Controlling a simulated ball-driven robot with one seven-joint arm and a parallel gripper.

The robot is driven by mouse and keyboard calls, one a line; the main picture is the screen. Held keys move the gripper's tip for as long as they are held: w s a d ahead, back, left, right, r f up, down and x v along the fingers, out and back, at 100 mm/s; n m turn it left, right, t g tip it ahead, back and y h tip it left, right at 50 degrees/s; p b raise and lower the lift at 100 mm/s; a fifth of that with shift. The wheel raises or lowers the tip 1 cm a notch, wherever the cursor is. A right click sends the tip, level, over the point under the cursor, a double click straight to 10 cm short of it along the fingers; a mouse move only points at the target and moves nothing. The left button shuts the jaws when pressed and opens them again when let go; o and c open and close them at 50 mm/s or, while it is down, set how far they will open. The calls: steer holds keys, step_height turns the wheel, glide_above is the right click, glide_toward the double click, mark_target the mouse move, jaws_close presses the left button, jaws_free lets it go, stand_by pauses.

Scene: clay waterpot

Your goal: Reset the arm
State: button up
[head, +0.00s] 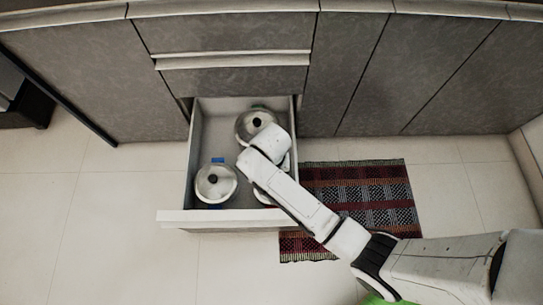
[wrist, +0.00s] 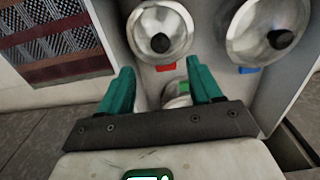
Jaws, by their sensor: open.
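My gripper (wrist: 160,69) is open and empty in the wrist view, its two green fingers spread apart above the open drawer (head: 172,216). In the head view my arm reaches over the drawer's right side and the fingers are hidden. A lidded metal pot with a blue tag (head: 214,184) stands at the drawer's front left. Another pot (head: 250,124) stands at the back, partly behind my arm; its green tag shows in the wrist view (wrist: 183,87). A third pot, with a red tag (wrist: 161,34), is at the front right, mostly hidden under my arm in the head view.
Grey cabinets (head: 345,75) stand behind the drawer. A patterned rug (head: 370,195) lies on the floor to its right, partly under my arm. The tiled floor (head: 105,215) to the left is clear. A dark object (head: 25,105) stands at the far left.

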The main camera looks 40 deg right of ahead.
stand_by(0.4)
steer(key=s+d+r+n+t, duration=0.1)
steer(key=s+d+r+n, duration=0.25)
steer(key=s+r, duration=0.4)
steer(key=s+d+r+n, duration=0.3)
steer(key=s+d+r, duration=0.25)
steer(key=s, duration=0.35)
step_height(320, 180, up, 30)
steer(key=a+p, duration=0.1)
steer(key=p, duration=2.8)
steer(key=shift+p, duration=0.4)
